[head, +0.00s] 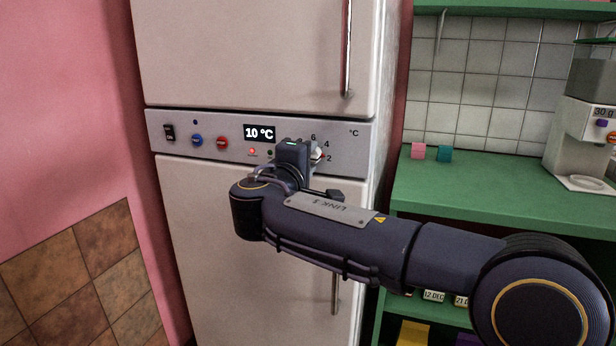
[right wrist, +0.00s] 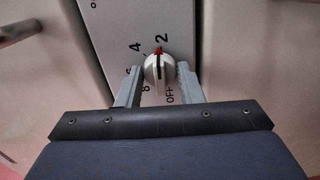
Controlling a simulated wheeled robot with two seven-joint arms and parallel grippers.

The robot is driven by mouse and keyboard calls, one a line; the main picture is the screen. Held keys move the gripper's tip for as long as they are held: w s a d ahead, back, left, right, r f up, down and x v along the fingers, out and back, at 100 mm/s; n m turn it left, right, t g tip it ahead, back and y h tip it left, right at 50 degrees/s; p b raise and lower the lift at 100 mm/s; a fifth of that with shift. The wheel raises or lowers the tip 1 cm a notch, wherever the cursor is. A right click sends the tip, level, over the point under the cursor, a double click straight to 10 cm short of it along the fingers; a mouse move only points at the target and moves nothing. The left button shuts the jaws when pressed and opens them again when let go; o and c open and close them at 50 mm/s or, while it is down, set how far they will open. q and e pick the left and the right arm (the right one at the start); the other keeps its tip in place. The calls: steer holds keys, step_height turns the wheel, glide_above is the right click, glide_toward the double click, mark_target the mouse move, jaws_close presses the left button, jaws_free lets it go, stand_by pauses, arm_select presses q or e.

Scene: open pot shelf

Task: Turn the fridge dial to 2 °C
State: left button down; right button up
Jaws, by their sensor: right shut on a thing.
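The fridge's control panel (head: 353,150) has a white dial (right wrist: 155,72) with a red pointer mark, ringed by OFF, 8, 6, 4 and 2. In the right wrist view the red mark lies close to the 2, pointing nearly straight at it. In the head view the dial (head: 317,152) is partly hidden behind my right gripper (head: 305,160). That gripper, also in the right wrist view (right wrist: 160,78), is shut on the dial, one finger on each side. The display (head: 259,133) reads 10 °C. My left gripper is not in view.
The panel also has a black switch (head: 169,132), a blue button (head: 197,141), a red button (head: 222,143) and a lit red lamp (head: 252,151). Fridge door handles (head: 347,60) stick out above and below. A green counter (head: 480,190) with small blocks and a machine stands right.

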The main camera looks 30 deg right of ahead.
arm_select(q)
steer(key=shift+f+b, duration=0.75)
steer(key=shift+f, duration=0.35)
arm_select(e)
steer(key=shift+f+m, duration=0.1)
steer(key=shift+m, duration=0.7)
steer(key=o, duration=1)
steer(key=shift+c, duration=0.2)
steer(key=shift+a, duration=0.1)
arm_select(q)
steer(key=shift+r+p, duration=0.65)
arm_select(e)
steer(key=v, duration=0.7)
steer(key=shift+s+a, duration=0.2)
steer(key=shift+s, duration=0.1)
